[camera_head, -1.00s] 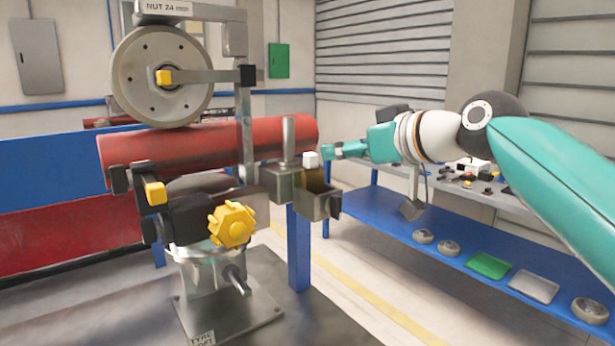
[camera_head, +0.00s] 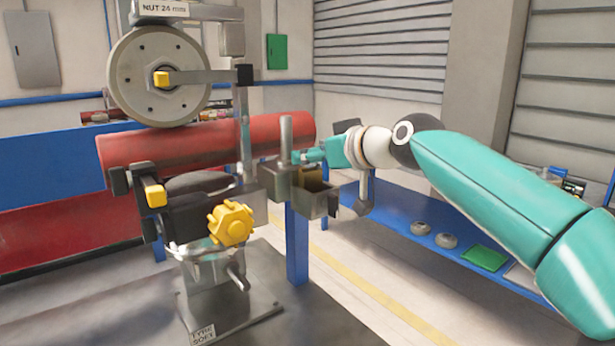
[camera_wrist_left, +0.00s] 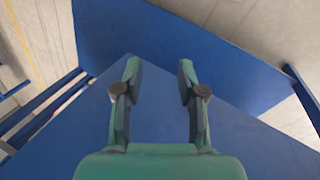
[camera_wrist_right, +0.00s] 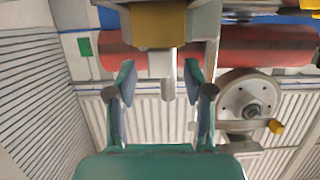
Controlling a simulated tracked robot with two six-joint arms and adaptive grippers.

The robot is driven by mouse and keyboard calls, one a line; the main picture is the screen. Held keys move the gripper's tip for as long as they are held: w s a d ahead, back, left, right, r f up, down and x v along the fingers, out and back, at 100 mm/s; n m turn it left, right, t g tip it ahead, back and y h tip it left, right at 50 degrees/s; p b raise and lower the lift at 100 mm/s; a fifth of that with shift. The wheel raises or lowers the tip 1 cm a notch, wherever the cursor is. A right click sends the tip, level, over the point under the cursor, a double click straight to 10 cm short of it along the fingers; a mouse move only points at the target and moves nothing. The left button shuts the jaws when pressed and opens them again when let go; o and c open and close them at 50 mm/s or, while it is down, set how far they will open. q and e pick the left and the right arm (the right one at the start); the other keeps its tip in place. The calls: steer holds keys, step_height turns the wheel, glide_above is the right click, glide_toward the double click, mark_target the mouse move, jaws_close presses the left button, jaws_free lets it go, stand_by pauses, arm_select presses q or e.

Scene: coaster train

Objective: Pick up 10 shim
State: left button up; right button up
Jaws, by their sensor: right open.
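I cannot make out a label naming the 10 shim in any view. A small metal box (camera_head: 316,198) with a brownish-yellow inside stands beside an upright grey post (camera_head: 286,140). In the right wrist view a brownish-yellow block (camera_wrist_right: 158,24) lies ahead, with a pale grey piece (camera_wrist_right: 162,62) below it. My right gripper (camera_head: 300,156) is just above and behind the box, close to the post. Its fingers (camera_wrist_right: 160,75) are open on either side of the pale piece and post; I cannot tell whether they touch. My left gripper (camera_wrist_left: 157,70) is open and empty over a blue surface (camera_wrist_left: 150,40).
A red cylinder (camera_head: 200,143) lies behind the box, below a grey wheel (camera_head: 135,95) with a bracket. A yellow knob (camera_head: 231,223) is at the front of the stand. A blue shelf (camera_head: 405,205) with round discs and a green tray (camera_head: 485,258) is at right.

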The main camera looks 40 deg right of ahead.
jaws_close()
steer(key=shift+r, duration=0.1)
stand_by(0.3)
